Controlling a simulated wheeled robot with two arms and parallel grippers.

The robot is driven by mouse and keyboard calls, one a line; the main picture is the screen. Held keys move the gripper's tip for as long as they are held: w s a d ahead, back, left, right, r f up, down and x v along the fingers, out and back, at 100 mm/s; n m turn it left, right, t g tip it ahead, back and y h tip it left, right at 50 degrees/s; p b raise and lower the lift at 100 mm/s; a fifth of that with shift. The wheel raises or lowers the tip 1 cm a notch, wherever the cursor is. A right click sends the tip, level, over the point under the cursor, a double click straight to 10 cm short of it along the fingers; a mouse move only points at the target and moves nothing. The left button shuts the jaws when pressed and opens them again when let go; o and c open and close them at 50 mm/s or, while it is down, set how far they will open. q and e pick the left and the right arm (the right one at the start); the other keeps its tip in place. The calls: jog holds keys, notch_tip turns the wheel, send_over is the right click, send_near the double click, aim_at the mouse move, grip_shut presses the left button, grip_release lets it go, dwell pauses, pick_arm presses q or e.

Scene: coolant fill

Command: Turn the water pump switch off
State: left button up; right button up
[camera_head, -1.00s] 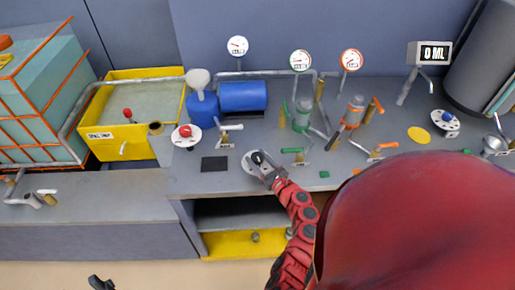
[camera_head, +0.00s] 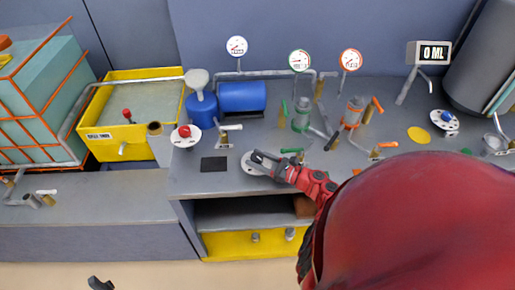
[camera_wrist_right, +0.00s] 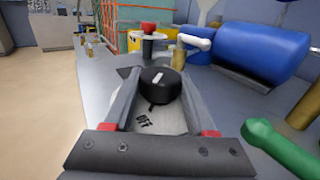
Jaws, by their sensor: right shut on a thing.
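The switch is a round black knob (camera_wrist_right: 160,86) with a white mark on top, set on a pale round plate (camera_head: 250,167) on the grey bench. A short dark mark and a small label that looks like "OFF" (camera_wrist_right: 145,121) show on the plate on the wrist's side of the knob. My right gripper (camera_head: 262,160) reaches in from the right and is shut on the knob, one finger on each side in the right wrist view. The white mark lies at the far side of the knob top. A dark tip at the bottom left of the head view may be my left gripper (camera_head: 100,283); its fingers are unclear.
A black square (camera_head: 214,164) and a red button (camera_head: 185,132) on a white plate lie to the left. A green-handled valve (camera_head: 291,151) stands close to the right of my gripper. Blue tank (camera_head: 241,97), gauges and pipes stand behind.

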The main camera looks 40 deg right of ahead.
jog(key=o, duration=1.4)
jog(key=shift+c, duration=0.2)
jog(key=shift+s+d, duration=0.2)
jog(key=shift+s, duration=0.15)
jog(key=b+v, duration=0.3)
jog(key=v, duration=1.3)
jog(key=shift+s, duration=0.3)
